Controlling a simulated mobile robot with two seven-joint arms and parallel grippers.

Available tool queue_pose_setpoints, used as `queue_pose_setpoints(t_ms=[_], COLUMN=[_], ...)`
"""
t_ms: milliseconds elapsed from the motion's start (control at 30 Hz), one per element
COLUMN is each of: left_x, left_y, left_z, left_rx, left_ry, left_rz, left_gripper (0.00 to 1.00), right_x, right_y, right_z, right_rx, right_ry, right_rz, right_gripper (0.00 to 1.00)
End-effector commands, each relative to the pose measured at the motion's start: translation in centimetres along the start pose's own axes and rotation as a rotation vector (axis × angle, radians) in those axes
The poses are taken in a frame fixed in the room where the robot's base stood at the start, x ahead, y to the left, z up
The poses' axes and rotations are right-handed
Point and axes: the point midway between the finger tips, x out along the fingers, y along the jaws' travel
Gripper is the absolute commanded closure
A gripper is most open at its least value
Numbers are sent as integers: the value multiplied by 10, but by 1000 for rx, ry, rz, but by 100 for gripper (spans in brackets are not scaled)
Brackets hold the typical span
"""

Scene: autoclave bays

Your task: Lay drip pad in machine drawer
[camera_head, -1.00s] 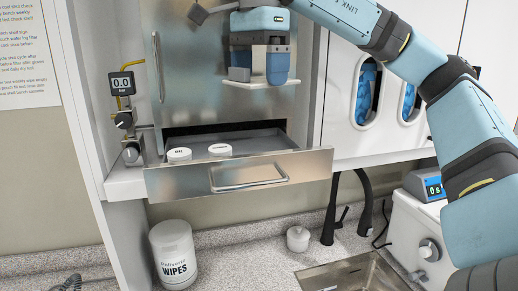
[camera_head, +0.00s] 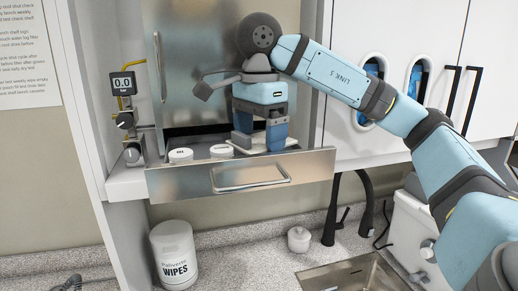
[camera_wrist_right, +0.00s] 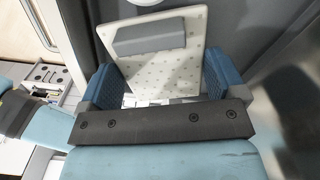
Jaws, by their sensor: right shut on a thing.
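The machine drawer (camera_head: 200,183) is pulled open, its metal front facing me. My right gripper (camera_head: 262,142) points down over the right part of the drawer and is shut on the drip pad (camera_head: 285,148). The pad is a thin white plate, low at the drawer opening. Whether it touches the drawer floor I cannot tell. In the right wrist view the pad (camera_wrist_right: 190,75) shows small dots and a grey block on top, between the blue fingers (camera_wrist_right: 157,85). My left gripper is not in view.
Two white round lidded pieces (camera_head: 181,155) (camera_head: 221,151) sit in the drawer, left of my gripper. A wipes tub (camera_head: 173,254) stands on the counter below. White cabinet doors (camera_head: 350,90) are at the right.

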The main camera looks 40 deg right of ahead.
Motion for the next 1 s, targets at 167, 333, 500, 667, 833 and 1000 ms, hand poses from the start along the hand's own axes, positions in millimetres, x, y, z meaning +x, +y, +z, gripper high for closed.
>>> queue_pose_setpoints(t_ms=[167,333,500,667,833,1000], left_x=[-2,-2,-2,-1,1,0], left_y=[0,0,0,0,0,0], left_z=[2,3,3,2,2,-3], left_rx=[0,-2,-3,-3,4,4], left_ry=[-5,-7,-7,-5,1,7], left_rz=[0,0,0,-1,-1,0], left_gripper=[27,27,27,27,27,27], right_x=[20,32,34,34,38,37], right_y=[0,0,0,0,0,0], right_z=[0,0,0,0,0,0], right_rx=[-1,0,0,0,0,0], right_ry=[0,0,0,0,0,0], right_rz=[6,4,1,1,1,1], right_gripper=[37,37,37,37,9,0])
